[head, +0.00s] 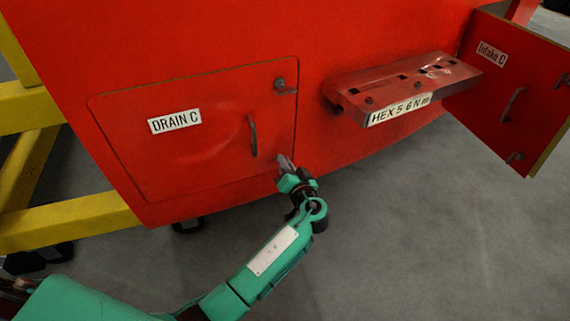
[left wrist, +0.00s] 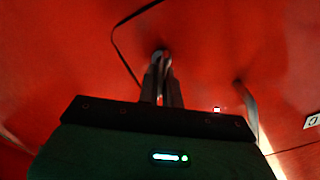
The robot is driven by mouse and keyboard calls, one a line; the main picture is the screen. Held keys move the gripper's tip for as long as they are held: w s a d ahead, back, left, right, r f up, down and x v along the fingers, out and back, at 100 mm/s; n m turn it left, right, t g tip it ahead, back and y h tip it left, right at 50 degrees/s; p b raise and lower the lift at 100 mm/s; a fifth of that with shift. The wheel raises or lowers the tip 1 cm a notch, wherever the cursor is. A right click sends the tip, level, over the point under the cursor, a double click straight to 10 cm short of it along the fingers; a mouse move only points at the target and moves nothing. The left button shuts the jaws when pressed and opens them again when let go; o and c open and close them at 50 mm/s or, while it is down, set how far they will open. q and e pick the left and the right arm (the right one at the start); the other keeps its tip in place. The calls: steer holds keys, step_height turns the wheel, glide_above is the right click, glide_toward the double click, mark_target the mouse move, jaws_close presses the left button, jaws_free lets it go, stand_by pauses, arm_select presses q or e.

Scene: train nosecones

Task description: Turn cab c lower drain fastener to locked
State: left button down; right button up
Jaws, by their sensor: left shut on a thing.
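The red drain C door (head: 195,150) is closed flush in the red cab shell, with its "DRAIN C" label (head: 175,121) on it. My left gripper (head: 284,162) is at the door's lower right corner, where the lower drain fastener sits. In the left wrist view my left gripper (left wrist: 163,75) has its fingers close together on the small grey lower fastener (left wrist: 161,53). The fingers hide most of the fastener, so its turn angle cannot be read. The upper fastener (head: 281,85) is visible at the door's upper right corner. My right gripper is not in view.
A grey door handle (head: 253,136) is just left of my left gripper. A red shelf labelled "HEX 5 6 N m" (head: 398,108) juts out to the right. The intake C door (head: 505,105) stands open at far right. Yellow stand beams (head: 70,222) are at left.

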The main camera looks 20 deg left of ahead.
arm_select(q)
steer(key=shift+m, duration=1)
steer(key=shift+w+d+m+p, duration=0.1)
steer(key=shift+m+p, duration=0.3)
steer(key=shift+m, duration=0.5)
steer(key=m+p, duration=0.1)
steer(key=m, duration=0.2)
steer(key=shift+d+f, duration=0.1)
steer(key=shift+f, duration=0.05)
steer(key=m+p, duration=0.1)
steer(key=m, duration=0.2)
steer(key=shift+f, duration=0.15)
steer(key=shift+f+m+p, duration=0.15)
steer(key=shift+m+p, duration=0.2)
steer(key=shift+m, duration=0.15)
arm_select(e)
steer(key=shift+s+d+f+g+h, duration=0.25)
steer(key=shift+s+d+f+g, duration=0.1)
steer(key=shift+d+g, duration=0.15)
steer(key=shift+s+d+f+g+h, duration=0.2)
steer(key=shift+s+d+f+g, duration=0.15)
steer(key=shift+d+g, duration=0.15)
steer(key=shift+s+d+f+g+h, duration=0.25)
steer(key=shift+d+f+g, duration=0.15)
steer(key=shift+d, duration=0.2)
arm_select(q)
steer(key=c, duration=1.6)
jaws_free()
steer(key=shift+w, duration=0.1)
